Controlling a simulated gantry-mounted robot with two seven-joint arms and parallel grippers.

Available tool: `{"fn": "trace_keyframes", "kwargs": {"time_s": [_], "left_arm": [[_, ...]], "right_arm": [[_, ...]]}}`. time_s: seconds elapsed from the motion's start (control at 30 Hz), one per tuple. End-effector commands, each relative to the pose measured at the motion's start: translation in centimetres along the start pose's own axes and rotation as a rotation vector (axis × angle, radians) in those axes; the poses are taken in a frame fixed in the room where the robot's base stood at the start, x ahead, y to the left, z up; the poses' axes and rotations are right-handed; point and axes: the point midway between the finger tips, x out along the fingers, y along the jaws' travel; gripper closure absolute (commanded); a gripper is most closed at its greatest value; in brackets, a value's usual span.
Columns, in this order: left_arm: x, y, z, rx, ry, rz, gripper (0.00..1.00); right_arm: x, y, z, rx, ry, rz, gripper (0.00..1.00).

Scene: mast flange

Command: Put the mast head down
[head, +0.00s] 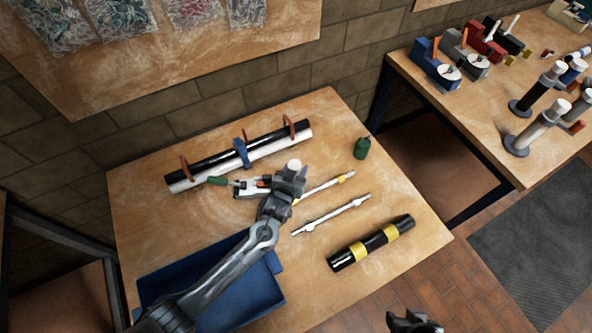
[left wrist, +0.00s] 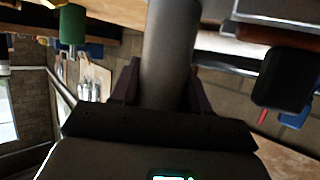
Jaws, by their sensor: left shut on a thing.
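My left gripper (head: 292,176) is over the middle of the wooden table in the head view. It is shut on a grey cylinder, seemingly the mast head, whose round white top (head: 294,165) shows at the fingers. In the left wrist view the grey cylinder (left wrist: 168,55) stands between the two dark fingers (left wrist: 165,92). Its lower end is hidden, so I cannot tell whether it touches the table. My right gripper (head: 412,322) is at the bottom edge of the head view, away from the table's objects; its jaw opening is unclear.
A black and white tube pair (head: 240,155) in a clamp rack lies behind. A green-handled tool (head: 217,181), white rods (head: 330,215), a black-yellow cylinder (head: 372,243) and a green bottle (head: 361,148) lie around. A blue tray (head: 270,296) is front left. A side table (head: 500,150) holds several parts.

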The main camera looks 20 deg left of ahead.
Motion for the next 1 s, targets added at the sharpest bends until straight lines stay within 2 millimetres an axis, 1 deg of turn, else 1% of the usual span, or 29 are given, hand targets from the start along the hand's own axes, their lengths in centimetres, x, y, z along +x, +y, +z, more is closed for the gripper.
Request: {"fn": "trace_keyframes", "kwargs": {"time_s": [0.23,0.37,0.4,0.53,0.57,0.87,1.0], "left_arm": [[0.0,0.0,-0.2,0.0,0.004,0.001,1.0],[0.1,0.0,0.1,0.0,0.004,0.001,1.0],[0.1,0.0,0.3,0.0,0.001,0.0,0.51],[0.1,0.0,0.2,0.0,0.001,0.0,0.31],[0.1,0.0,0.2,0.0,0.001,0.0,0.29],[0.1,0.0,0.1,0.0,0.001,0.0,0.29],[-0.9,0.0,0.0,0.0,0.0,0.0,0.29]], "right_arm": [[0.0,0.1,0.0,-0.003,0.0,0.002,0.57],[0.1,0.2,0.1,-0.007,-0.001,0.005,0.57],[0.1,0.2,0.1,-0.008,-0.001,0.006,0.57],[0.1,0.2,0.1,-0.01,-0.002,0.008,0.57],[0.1,0.2,0.1,-0.01,-0.002,0.008,0.57],[0.0,0.2,0.1,-0.008,-0.001,0.006,0.57],[-0.3,0.1,-0.1,-0.006,-0.001,0.004,0.57]]}}
